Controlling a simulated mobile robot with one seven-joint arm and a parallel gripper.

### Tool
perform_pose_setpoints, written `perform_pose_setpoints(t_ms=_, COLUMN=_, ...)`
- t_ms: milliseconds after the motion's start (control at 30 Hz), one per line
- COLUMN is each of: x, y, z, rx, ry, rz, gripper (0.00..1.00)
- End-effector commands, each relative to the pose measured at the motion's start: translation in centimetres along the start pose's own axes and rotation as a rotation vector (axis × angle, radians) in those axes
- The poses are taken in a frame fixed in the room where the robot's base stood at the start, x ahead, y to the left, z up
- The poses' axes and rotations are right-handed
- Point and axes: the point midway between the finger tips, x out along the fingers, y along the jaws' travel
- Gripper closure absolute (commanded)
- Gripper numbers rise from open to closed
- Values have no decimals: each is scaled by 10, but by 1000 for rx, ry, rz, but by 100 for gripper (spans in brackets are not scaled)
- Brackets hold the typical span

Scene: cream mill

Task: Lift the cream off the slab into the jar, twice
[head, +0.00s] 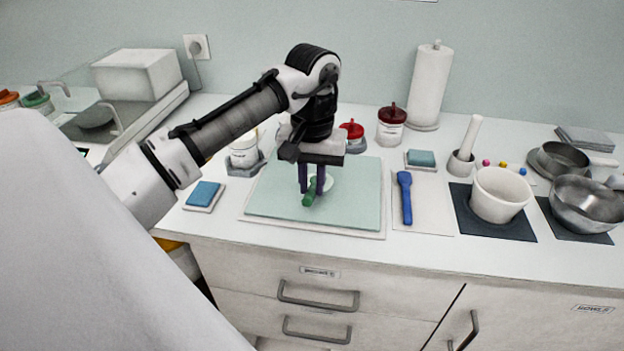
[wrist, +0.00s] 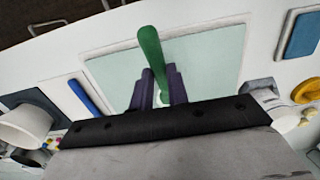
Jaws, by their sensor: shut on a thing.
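My gripper (head: 313,184) is over the middle of the pale green slab (head: 268,198), its purple fingers shut on a green-handled tool (head: 309,193). In the wrist view the green handle (wrist: 149,45) sticks out between the fingers (wrist: 160,86); the tool's working end is hidden. A pale round patch, apparently the cream (head: 327,183), lies on the slab beside the fingers. A white jar (head: 244,153) stands in a grey holder behind the slab's left part, partly hidden by my arm. A dark-red-lidded jar (head: 391,128) and a red-lidded one (head: 351,131) stand farther back.
A blue spatula (head: 405,197) lies right of the slab on a white mat. Blue pads lie left (head: 204,195) and at the back right (head: 421,159). A white mortar (head: 499,194) and metal bowls (head: 588,203) stand at the right. A paper roll (head: 430,88) stands behind.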

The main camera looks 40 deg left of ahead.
Motion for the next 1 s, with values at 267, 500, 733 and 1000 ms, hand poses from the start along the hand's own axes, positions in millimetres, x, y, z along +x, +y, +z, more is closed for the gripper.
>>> perform_pose_setpoints(t_ms=267, x=2, y=0, z=0, rx=0, ry=0, rz=0, gripper=100)
perform_pose_setpoints(t_ms=500, x=6, y=0, z=0, rx=0, ry=0, rz=1, gripper=100)
perform_pose_setpoints(t_ms=733, x=10, y=0, z=0, rx=0, ry=0, rz=0, gripper=100)
perform_pose_setpoints(t_ms=1000, x=12, y=0, z=0, rx=0, ry=0, rz=0, gripper=100)
